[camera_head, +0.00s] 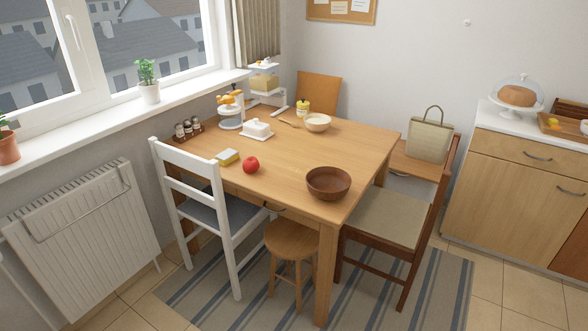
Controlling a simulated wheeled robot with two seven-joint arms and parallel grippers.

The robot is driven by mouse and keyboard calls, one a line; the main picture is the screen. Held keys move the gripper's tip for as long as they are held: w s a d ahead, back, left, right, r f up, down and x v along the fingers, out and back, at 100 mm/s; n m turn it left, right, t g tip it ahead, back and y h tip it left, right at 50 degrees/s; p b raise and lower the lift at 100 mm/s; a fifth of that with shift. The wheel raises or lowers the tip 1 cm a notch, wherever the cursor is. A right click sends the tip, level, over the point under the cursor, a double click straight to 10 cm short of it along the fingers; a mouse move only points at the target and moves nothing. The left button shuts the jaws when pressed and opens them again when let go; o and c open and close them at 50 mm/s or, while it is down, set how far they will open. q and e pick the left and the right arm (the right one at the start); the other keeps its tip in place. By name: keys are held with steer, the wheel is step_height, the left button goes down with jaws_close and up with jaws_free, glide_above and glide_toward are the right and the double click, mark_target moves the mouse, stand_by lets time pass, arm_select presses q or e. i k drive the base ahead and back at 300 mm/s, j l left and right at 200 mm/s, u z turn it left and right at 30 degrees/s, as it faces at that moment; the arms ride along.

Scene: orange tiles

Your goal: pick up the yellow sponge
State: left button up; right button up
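A white chair (195,188) stands at the table's left front side, a wooden stool (291,238) at the front and a brown chair (395,215) at the right.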

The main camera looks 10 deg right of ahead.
mark_target(229, 156)
steer(key=i+j+z, duration=0.25)
steer(key=i+j, duration=0.25)
steer(key=i+j+z, duration=0.15)
steer(key=j, duration=0.3)
steer(key=i+j+z, duration=0.1)
steer(key=i+j, duration=0.15)
steer(key=i+j+z, duration=0.15)
steer(key=j, duration=0.35)
steer(key=i+j+z, duration=0.1)
steer(key=j, duration=0.3)
steer(key=i+j+z, duration=0.15)
steer(key=j, duration=0.3)
steer(key=i+l, duration=0.05)
steer(key=i, duration=0.05)
